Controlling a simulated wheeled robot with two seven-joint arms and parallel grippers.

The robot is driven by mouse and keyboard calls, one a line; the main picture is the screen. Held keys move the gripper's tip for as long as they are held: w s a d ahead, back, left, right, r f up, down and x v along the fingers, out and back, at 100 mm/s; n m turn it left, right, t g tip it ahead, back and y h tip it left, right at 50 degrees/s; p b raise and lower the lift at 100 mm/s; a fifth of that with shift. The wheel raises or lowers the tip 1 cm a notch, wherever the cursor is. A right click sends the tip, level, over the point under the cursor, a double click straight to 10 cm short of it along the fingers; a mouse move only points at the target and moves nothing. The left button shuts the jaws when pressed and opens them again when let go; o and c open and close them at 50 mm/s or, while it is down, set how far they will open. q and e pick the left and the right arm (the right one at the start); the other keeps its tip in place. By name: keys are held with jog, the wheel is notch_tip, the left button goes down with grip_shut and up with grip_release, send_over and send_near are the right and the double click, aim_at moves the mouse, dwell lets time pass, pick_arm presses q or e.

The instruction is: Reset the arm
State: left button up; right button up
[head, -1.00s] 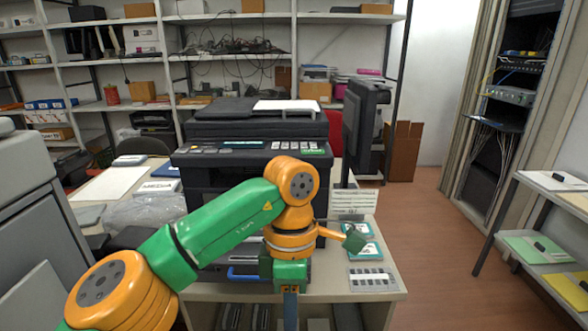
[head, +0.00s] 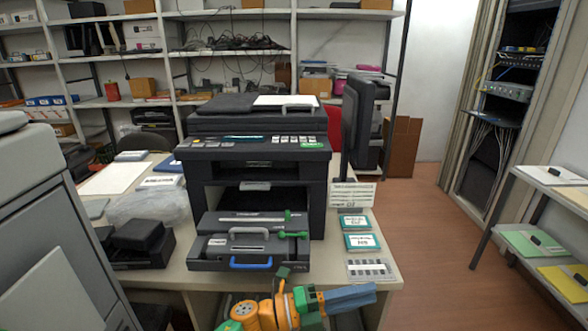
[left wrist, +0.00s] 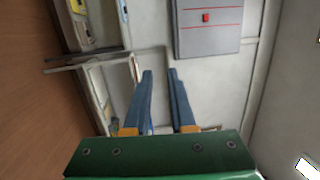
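My left gripper (head: 362,295), with blue fingers on a green and orange arm, is low in front of the table's front edge in the head view. Its fingers point to the right there. In the left wrist view the two fingers (left wrist: 160,74) stand apart with a gap and nothing between them, so it is open and empty. My right gripper is not in view. The black printer (head: 256,150) stands on the table, its front open and a tray unit (head: 250,246) with a blue handle and green levers drawn out.
Two teal-and-white boxes (head: 361,241) and a grey strip (head: 370,269) lie on the table right of the printer. A black box (head: 137,243) and clear plastic bag (head: 150,207) lie left. A monitor (head: 358,125) stands at right. The floor (head: 432,270) right of the table is clear.

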pick_arm(q)
jog(key=w+a+f+n+t+y, duration=0.25)
jog(key=a+f+n+t, duration=0.25)
jog(key=f+n, duration=0.3)
jog(key=w+a+f+n+t+y, duration=0.2)
jog(key=a+f+n+t+y, duration=0.2)
jog(key=f+n, duration=0.3)
jog(key=s+a+f+n+y, duration=0.3)
jog(key=a+f+n+y, duration=0.15)
jog(key=f, duration=0.25)
jog(key=s+a+f+n+y, duration=0.3)
jog(key=s+a+f, duration=0.15)
jog(key=f, duration=0.35)
jog(key=s+a+f+n+g+y, duration=0.3)
jog(key=s+a+f+n+g, duration=0.3)
jog(key=s+f, duration=0.5)
jog(key=s+a+f+n+g+y, duration=0.1)
jog(key=s+a+f+g, duration=0.1)
jog(key=s, duration=0.9)
jog(key=s+a+f+n+g+y, duration=0.1)
jog(key=s+a, duration=0.4)
jog(key=s, duration=0.5)
jog(key=shift+s+f+n+g, duration=0.4)
jog(key=shift+f+n+g, duration=0.25)
jog(key=shift+f+g, duration=0.2)
jog(key=shift+w, duration=0.1)
